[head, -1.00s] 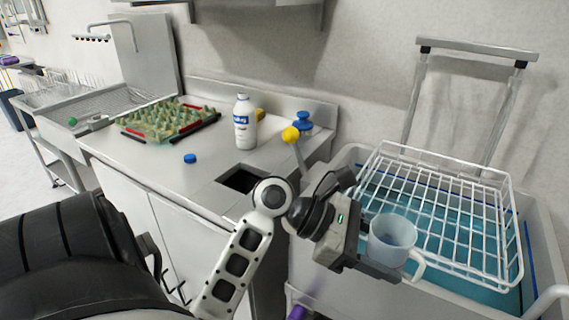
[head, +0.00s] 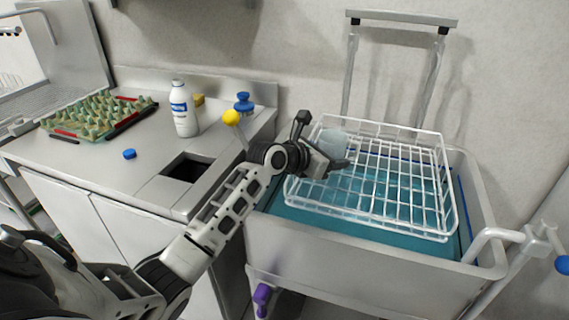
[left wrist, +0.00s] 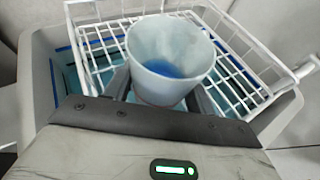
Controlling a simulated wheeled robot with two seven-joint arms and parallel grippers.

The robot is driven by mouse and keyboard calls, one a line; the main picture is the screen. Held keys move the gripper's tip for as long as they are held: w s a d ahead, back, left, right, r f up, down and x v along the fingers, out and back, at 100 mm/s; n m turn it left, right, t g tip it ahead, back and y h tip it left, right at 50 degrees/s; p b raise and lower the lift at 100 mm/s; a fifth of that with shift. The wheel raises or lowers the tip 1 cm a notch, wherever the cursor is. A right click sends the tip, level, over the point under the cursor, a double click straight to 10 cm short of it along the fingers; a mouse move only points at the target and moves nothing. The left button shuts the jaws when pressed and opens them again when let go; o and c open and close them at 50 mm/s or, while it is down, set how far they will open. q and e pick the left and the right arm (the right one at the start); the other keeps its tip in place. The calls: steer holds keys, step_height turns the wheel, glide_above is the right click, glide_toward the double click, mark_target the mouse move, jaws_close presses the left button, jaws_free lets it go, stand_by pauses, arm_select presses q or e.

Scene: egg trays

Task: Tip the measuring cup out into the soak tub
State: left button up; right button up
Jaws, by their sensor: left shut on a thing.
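The measuring cup (head: 336,141) is a translucent whitish cup; in the left wrist view the cup (left wrist: 168,50) shows blue at its bottom. My left gripper (head: 335,161) is shut on it and holds it over the left part of the white wire basket. In the left wrist view the fingers (left wrist: 160,92) sit on either side of the cup, its mouth facing up toward the camera. The soak tub (head: 340,256) is a grey wheeled tub with blue-teal liquid under the basket. My right gripper is not in view.
The white wire basket (head: 452,190) covers much of the tub's opening. A steel counter on the left holds a white bottle (head: 184,112), a blue cap (head: 129,154) and a green egg tray (head: 62,122). A yellow ball-topped lever (head: 231,117) stands near the tub's left side.

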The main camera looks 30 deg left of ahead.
arm_select(q)
steer(key=shift+w+a+r+n+y, duration=0.1)
steer(key=shift+w+a+n+y, duration=0.15)
steer(key=shift+w+a, duration=0.3)
steer(key=shift+w+a+n+y, duration=0.25)
steer(key=shift+w+a, duration=0.1)
steer(key=shift+w, duration=0.4)
steer(key=a+r+n+t+h, duration=0.1)
steer(key=n, duration=0.1)
steer(key=a+r+n+t+h, duration=0.1)
steer(key=n+h, duration=0.1)
steer(key=n, duration=0.1)
steer(key=a+r+n+t+h, duration=0.1)
steer(key=a+n, duration=0.1)
steer(key=shift+s+r+n, duration=0.15)
steer(key=shift+r+n, duration=0.1)
steer(key=shift+n, duration=0.15)
steer(key=shift+r+n+t+h, duration=0.3)
steer(key=shift+r+n+t, duration=0.1)
steer(key=shift+n, duration=0.6)
steer(key=shift+a+r+n+t+b, duration=0.1)
steer(key=shift+r+n+t+b, duration=0.2)
steer(key=shift+n+t, duration=0.1)
